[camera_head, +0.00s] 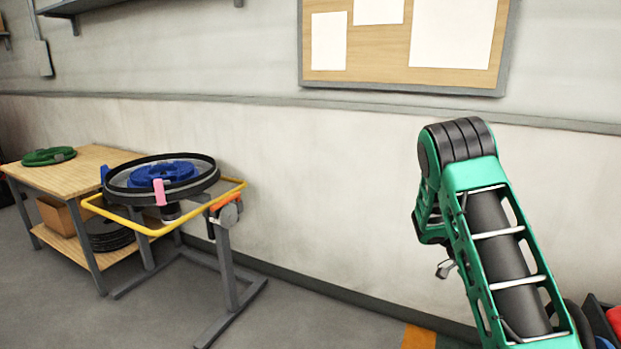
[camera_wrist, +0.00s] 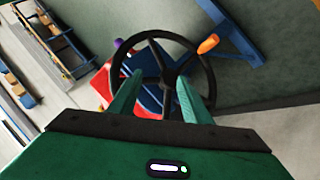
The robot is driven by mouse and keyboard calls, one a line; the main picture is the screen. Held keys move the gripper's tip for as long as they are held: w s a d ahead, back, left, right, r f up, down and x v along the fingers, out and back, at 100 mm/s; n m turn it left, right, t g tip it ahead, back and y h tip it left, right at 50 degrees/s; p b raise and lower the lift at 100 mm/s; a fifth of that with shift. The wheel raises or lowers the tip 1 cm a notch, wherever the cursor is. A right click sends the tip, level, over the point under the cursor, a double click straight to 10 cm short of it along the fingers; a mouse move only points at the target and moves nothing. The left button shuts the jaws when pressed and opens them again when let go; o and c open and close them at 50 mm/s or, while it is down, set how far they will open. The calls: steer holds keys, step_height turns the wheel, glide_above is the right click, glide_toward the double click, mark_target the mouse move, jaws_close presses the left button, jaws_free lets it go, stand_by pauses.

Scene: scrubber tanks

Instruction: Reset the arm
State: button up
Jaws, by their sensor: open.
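My gripper (camera_wrist: 159,84) shows in the wrist view with its two green fingers apart and nothing held between them. A black spoked handwheel (camera_wrist: 211,75) shows beyond the fingers, its hub between them in the picture; I cannot tell how far away it is. In the head view my green arm (camera_head: 505,265) rises at the right, bent at a black joint near the top. My gripper cannot be made out in that view.
A stand with a yellow frame (camera_head: 238,186) carries a round black-rimmed piece with a blue wheel (camera_head: 163,172). A wooden table (camera_head: 75,175) with a green wheel (camera_head: 48,156) stands behind it. Red parts (camera_wrist: 106,88) and a blue frame (camera_wrist: 238,42) lie beyond the handwheel. Grey floor is clear mid-view.

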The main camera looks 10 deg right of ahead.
steer(key=s+a+r+n+t+y, duration=0.3)
steer(key=s+a+r+n, duration=0.3)
steer(key=s, duration=0.6)
steer(key=s+a+r+n+t+y, duration=0.2)
steer(key=s+a+r+n+t, duration=0.2)
steer(key=s+a+r+n, duration=0.2)
steer(key=s+a+r, duration=0.2)
steer(key=s+r, duration=0.2)
steer(key=s, duration=0.2)
steer(key=shift+a+r+t+y, duration=0.25)
steer(key=shift+a+t+y, duration=0.1)
steer(key=shift+t+y, duration=0.05)
steer(key=shift+c, duration=0.6)
steer(key=shift+c, duration=1)
steer(key=shift+d, duration=0.15)
